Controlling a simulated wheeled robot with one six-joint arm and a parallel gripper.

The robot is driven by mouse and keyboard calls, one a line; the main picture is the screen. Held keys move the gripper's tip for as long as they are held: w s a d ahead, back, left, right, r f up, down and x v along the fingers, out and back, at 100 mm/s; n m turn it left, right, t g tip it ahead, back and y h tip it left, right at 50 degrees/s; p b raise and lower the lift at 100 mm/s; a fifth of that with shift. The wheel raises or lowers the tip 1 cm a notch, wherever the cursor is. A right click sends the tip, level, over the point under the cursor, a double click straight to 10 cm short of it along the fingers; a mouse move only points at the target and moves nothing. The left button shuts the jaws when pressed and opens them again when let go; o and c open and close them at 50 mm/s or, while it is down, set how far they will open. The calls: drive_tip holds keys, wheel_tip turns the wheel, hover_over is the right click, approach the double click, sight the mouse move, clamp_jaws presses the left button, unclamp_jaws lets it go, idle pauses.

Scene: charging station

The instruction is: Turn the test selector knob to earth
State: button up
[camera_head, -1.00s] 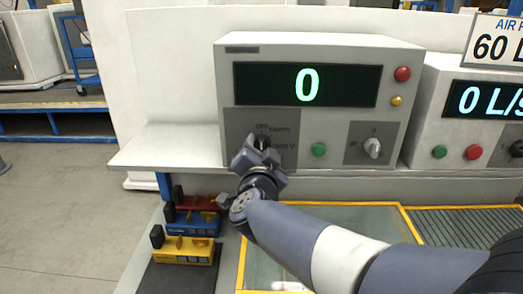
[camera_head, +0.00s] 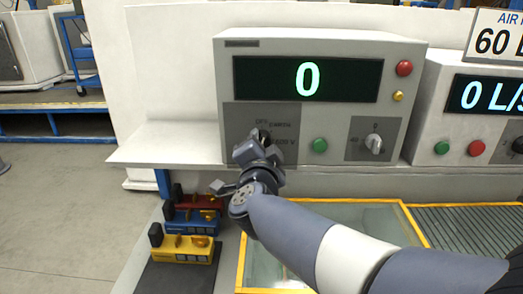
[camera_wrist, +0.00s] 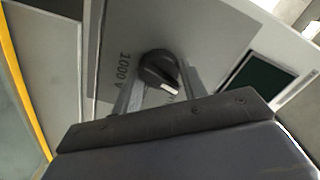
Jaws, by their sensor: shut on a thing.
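The test selector knob (camera_wrist: 158,66) is black with a white pointer mark, on a grey panel of the white tester (camera_head: 222,75). In the wrist view it sits between the two fingers of my gripper (camera_wrist: 158,85), which is shut on it. The white mark faces the lower right there, and "1000 V" is printed left of the knob. In the head view my gripper (camera_head: 259,148) covers most of the knob. The labels OFF and EARTH show above and right of it, with a partly hidden voltage label below. The display (camera_head: 345,80) reads 0.
A green button (camera_head: 320,145) and a second selector knob (camera_head: 374,143) are right of the panel. Red and amber buttons sit above. Red, blue and yellow devices (camera_head: 182,249) stand below left of my arm. A yellow-framed glass panel (camera_head: 375,220) lies below the shelf.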

drive_tip(key=shift+f+m+b, duration=0.1)
drive_tip(key=shift+m+b, duration=1.65)
drive_tip(key=shift+m, duration=1.75)
drive_tip(key=o, duration=1)
drive_tip(key=s, duration=1.1)
drive_tip(key=shift+a, duration=0.15)
drive_tip(key=shift+w, duration=0.1)
